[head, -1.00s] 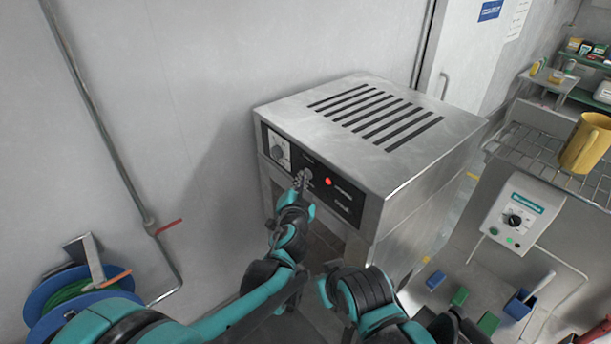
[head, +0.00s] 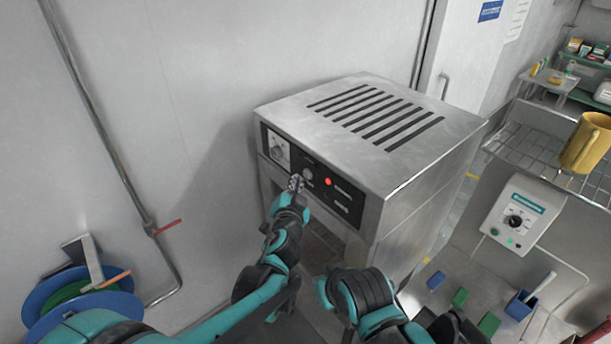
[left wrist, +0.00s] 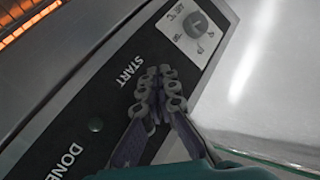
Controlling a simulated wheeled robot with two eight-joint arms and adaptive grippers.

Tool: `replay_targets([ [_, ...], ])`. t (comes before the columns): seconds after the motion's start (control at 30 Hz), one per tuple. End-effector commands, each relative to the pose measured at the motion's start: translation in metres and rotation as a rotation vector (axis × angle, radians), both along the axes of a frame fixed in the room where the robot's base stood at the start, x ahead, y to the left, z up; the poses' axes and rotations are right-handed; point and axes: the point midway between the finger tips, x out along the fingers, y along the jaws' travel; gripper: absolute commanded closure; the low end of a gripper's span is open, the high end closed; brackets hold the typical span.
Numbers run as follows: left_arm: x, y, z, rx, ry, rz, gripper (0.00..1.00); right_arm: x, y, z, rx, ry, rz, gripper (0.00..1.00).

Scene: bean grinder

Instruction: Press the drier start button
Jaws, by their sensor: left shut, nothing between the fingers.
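The drier is a steel box (head: 400,125) with slots on top and a black control panel on its front. A round grey start button (head: 308,174) shows on the panel, between a dial (head: 279,150) and a lit red lamp (head: 328,182). My left gripper (head: 296,183) is shut and empty, just in front of the panel, left of and slightly below the button. In the left wrist view, the closed fingertips (left wrist: 160,88) lie over the panel beside the START label (left wrist: 129,72) and hide the button.
A grey control box (head: 525,215) with a dial and green lamp stands at right, below a wire rack (head: 545,155) holding a yellow jug (head: 585,143).

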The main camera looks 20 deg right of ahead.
Motion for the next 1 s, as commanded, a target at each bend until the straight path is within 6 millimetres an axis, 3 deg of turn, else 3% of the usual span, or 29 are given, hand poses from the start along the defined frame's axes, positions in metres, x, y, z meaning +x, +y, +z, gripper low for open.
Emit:
replay_targets([
  [0.5,-0.016,0.043,0.0,-0.002,0.001,0.0,1.0,0.0,0.0,-0.005,0.0,0.0,0.0,1.0],
  [1.0,-0.017,0.046,0.0,0.0,0.0,0.0,1.0,0.0,0.0,-0.005,0.0,0.0,0.0,1.0],
])
